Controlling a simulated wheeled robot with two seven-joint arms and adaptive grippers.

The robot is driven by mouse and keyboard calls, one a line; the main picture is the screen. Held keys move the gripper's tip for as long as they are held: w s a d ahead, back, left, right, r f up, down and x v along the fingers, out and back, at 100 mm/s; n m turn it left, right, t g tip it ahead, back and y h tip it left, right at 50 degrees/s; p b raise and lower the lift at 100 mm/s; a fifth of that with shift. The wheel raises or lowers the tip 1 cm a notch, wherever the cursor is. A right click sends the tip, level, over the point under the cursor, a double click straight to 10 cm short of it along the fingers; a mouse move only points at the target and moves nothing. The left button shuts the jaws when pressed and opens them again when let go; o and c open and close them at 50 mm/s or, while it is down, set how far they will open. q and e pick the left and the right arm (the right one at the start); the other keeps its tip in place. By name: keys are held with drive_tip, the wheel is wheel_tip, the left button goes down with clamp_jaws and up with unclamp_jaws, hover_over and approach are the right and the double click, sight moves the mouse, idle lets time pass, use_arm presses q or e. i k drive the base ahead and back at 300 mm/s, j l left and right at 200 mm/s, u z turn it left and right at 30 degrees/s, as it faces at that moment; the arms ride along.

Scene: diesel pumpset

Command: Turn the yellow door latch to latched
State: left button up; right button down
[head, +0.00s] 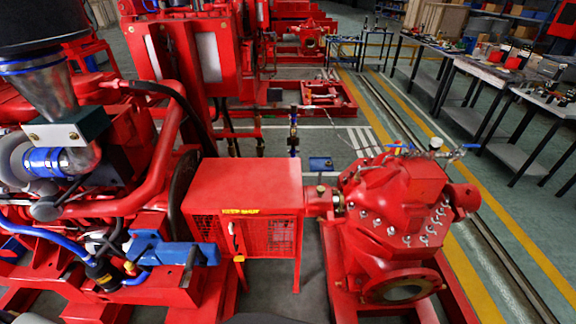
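A red guard box (245,190) with mesh sides stands between the engine and the pump. Its front has a mesh door with a pale upright handle (233,236) near the left. A small yellow piece (239,259), which looks like the door latch, sits at the lower left of this front, just below the handle. It is too small to tell whether it is latched. A yellow label strip (240,211) lies along the top of the front. Neither of my grippers is in view.
The red engine (140,180) with blue hoses fills the left. The red pump (395,215) with a round flange stands close on the right. Workbenches (470,68) line the right wall.

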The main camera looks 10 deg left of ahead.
sight(239, 257)
drive_tip(key=u, duration=1.05)
